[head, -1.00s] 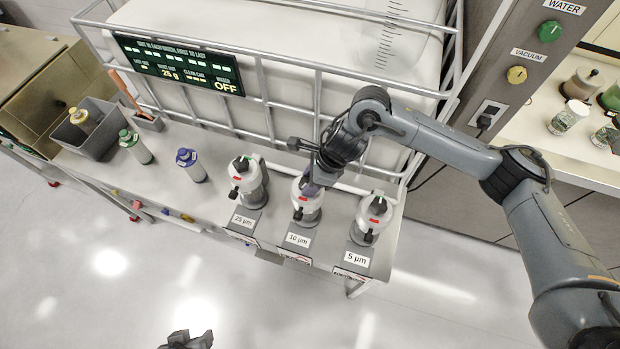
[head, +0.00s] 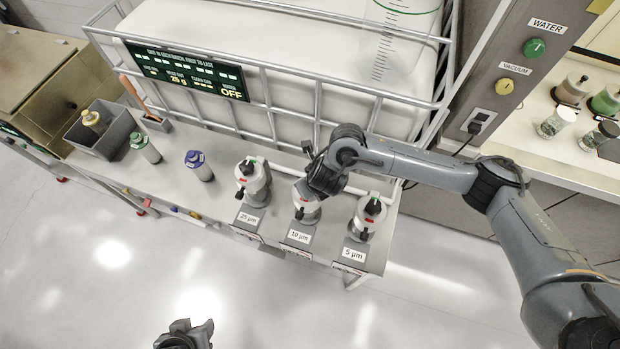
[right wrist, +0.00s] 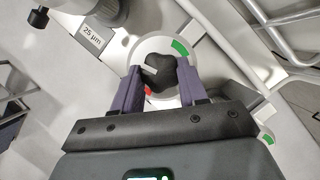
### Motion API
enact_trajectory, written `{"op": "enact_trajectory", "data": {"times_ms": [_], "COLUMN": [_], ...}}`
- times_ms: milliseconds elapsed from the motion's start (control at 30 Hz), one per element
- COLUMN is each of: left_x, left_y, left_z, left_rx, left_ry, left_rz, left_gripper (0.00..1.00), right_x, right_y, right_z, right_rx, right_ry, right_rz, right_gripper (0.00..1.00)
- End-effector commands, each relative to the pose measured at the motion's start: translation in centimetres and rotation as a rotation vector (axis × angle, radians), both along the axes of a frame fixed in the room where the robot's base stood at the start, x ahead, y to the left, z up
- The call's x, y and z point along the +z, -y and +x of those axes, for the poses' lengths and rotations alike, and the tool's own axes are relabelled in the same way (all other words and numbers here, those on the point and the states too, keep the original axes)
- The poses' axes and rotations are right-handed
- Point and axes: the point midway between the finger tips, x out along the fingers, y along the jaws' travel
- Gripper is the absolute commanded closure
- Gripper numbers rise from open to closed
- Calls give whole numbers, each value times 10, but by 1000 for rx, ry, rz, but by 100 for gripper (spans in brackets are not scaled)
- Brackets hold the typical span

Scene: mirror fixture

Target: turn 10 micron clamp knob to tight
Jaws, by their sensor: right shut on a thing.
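The 10 micron filter housing (head: 306,213) is white and grey and stands in the middle of three on the bench, behind its "10 µm" label (head: 299,236). In the right wrist view its black clamp knob (right wrist: 162,78) sits on a white round lid with a green mark (right wrist: 180,47) and a red mark (right wrist: 148,90). My right gripper (right wrist: 160,72) is shut on this knob, one purple finger on each side. My left gripper (head: 185,335) shows only partly at the bottom edge; its jaws are unclear.
The 25 µm housing (head: 252,184) stands close on the left, the 5 µm housing (head: 367,217) close on the right. A caged white tank (head: 290,60) rises behind. Bottles (head: 199,166) and a grey bin (head: 103,128) are farther left. The floor in front is clear.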

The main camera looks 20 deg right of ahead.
Motion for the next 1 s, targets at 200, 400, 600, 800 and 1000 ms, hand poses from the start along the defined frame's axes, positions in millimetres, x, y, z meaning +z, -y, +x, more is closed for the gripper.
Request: {"op": "enact_trajectory", "data": {"times_ms": [200,400,600,800,1000], "left_x": [39,69,99,126,149], "left_y": [0,1,3,3,3], "left_z": [0,0,0,0,0], "left_rx": [0,3,8,8,7], "left_ry": [0,0,0,0,0], "left_rz": [0,-4,-12,-13,-11], "left_gripper": [50,50,50,50,50], "right_x": [8,8,8,7,6], "right_y": [-3,-5,-7,-8,-9], "right_z": [-1,-1,-1,0,1], "right_rx": [-205,-395,-587,-778,-968], "right_ry": [-3,-4,-4,-4,-4], "right_rz": [0,0,0,0,0], "right_gripper": [88,88,88,88,88]}}
